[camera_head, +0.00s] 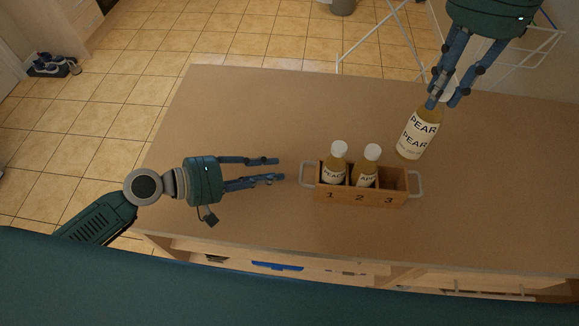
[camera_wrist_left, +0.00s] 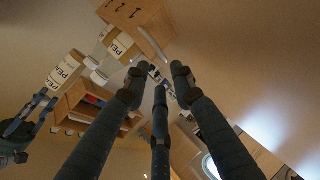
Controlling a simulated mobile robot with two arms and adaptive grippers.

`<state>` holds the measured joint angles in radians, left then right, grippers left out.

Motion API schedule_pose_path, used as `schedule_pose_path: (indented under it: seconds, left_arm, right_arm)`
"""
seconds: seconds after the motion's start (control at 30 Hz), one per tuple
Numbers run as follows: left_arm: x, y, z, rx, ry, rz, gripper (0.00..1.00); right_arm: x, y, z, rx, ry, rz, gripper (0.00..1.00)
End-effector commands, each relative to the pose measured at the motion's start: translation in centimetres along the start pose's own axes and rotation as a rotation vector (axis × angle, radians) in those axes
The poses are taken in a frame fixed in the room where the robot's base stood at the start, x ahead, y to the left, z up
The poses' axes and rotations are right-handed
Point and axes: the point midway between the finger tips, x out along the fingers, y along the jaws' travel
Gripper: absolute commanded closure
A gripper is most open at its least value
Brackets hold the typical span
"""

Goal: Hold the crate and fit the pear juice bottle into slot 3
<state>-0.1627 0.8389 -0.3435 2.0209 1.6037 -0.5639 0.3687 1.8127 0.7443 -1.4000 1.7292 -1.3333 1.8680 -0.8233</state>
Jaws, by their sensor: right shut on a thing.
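The wooden crate (camera_head: 360,201) stands on the table, its slots numbered 1, 2 and 3, with a grey handle at each end. Bottles with white caps stand in slot 1 (camera_head: 335,165) and slot 2 (camera_head: 368,168); slot 3 is empty. My right gripper (camera_head: 444,102) is shut around the upper part of the pear juice bottle (camera_head: 418,135), which is slightly tilted behind and above slot 3. My left gripper (camera_head: 281,169) is open and empty, its fingers pointing at the crate's left handle (camera_head: 307,174) with a small gap. The left wrist view shows this handle (camera_wrist_left: 152,45) beyond the fingertips.
The brown table (camera_head: 250,110) is clear behind and left of the crate. Its front edge has drawers and shelves below. A white drying rack (camera_head: 385,35) stands on the floor behind the table. Shoes (camera_head: 52,66) lie far left.

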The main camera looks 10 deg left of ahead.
Motion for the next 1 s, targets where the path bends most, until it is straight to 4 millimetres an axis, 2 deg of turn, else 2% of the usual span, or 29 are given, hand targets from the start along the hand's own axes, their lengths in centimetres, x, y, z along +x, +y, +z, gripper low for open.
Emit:
schedule_pose_path:
  seconds: [0.2,0.4,0.6,0.87,0.97,1.0]
  left_arm:
    - [4.3,0.1,-0.1,-0.001,0.002,0.003,0.75]
    - [7.0,-0.1,-0.1,-0.002,0.002,0.000,0.75]
    - [8.1,-0.1,-0.1,-0.002,0.001,-0.002,0.75]
    - [8.2,-0.1,0.0,-0.001,0.001,-0.003,0.75]
    - [8.2,-0.1,0.0,-0.001,0.001,-0.003,0.91]
    - [8.2,-0.1,-0.1,-0.001,0.001,-0.003,0.99]
  right_arm:
    - [-0.1,0.0,0.0,0.000,0.000,-0.002,1.00]
    - [-0.1,0.0,0.0,0.000,0.000,-0.002,1.00]
    - [-0.1,0.0,0.0,0.000,0.000,-0.002,1.00]
    - [-0.1,0.0,0.0,0.000,0.000,-0.002,1.00]
    - [-0.1,0.0,0.0,0.000,0.000,-0.002,1.00]
    - [-0.1,0.0,0.0,0.000,0.000,-0.002,1.00]
